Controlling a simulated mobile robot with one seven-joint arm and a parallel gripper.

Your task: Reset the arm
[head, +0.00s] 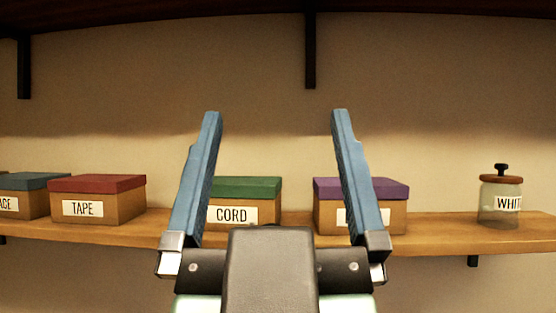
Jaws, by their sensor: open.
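The left finger covers part of the green-lidded box (250,188) labelled CORD. The right finger covers part of the purple-lidded box (385,190) and most of its label. I cannot tell how far the fingers are from the boxes.
A wooden shelf (440,233) runs across the view. On its left stand a red-lidded TAPE box (125,205) and a blue-lidded box (38,182) cut by the edge. A lidded glass jar (490,210) stands at right. A dark upper shelf (200,8) spans the top.

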